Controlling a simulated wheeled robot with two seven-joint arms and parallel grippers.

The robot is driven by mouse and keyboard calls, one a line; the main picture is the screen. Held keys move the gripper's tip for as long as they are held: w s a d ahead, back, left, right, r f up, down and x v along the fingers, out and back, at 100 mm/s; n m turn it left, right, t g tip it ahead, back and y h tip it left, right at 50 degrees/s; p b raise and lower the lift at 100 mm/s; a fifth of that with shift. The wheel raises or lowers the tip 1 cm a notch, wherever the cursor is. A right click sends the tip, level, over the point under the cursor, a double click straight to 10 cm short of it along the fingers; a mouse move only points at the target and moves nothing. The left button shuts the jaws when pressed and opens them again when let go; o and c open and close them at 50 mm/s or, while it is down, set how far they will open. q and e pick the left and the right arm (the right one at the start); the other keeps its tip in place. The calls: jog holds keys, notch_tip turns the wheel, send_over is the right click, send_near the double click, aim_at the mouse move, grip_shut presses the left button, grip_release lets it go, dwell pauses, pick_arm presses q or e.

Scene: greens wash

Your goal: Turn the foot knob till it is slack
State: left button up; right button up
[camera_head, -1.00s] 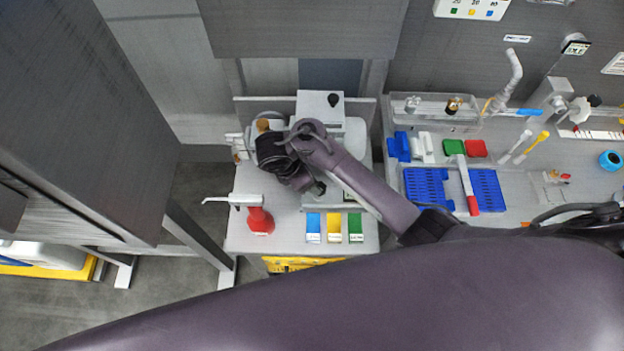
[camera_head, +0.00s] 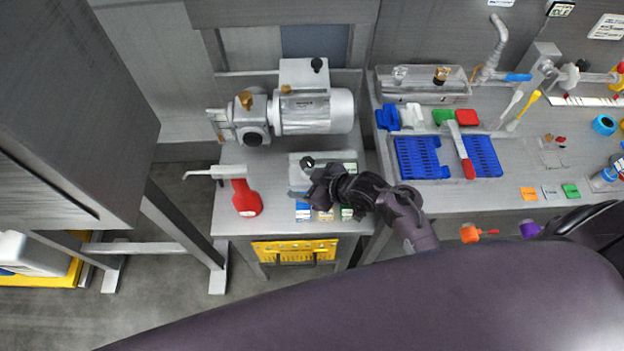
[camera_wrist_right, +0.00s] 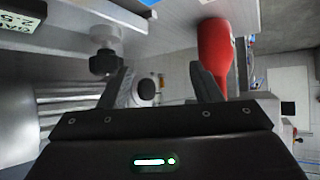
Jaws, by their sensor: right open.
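A small dark knob (camera_head: 307,163), which looks like the foot knob, sits on a pale plate in front of the silver pump motor (camera_head: 318,112). In the right wrist view a black knob (camera_wrist_right: 103,62) on a pale round stem stands left of the fingers, apart from them. My right gripper (camera_head: 303,192) is just in front of the plate, over the coloured cards. In the wrist view its fingers (camera_wrist_right: 163,85) are spread with nothing gripped; a round black-centred part (camera_wrist_right: 146,88) shows beyond, near the left finger. My left gripper is out of view.
A yellow panel (camera_head: 294,251) hangs below the stand. Blue racks (camera_head: 422,158) lie on the right bench. The stand's front-left corner is bare.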

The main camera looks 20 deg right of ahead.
aim_at(307, 161)
jog(key=d+r+m+t+b, duration=0.1)
jog(key=d+m+t, duration=0.2)
jog(key=d, duration=0.3)
jog(key=shift+t+h, duration=0.4)
jog(key=x, duration=0.3)
jog(key=p+x, duration=0.1)
jog(key=x, duration=0.3)
jog(key=shift+w+d+r, duration=0.1)
jog(key=shift+r, duration=0.15)
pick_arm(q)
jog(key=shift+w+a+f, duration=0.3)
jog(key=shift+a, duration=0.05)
pick_arm(e)
jog(key=shift+c, duration=0.5)
jog(key=c, duration=0.9)
jog(key=shift+a+r+m+t+h+p, duration=0.1)
jog(key=shift+a+m+t+h+p, duration=0.1)
jog(key=shift+m+t+h+p, duration=0.45)
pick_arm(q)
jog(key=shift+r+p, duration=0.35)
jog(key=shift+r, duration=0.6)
pick_arm(e)
jog(key=shift+m+h, duration=1.05)
jog(key=shift+h, duration=0.3)
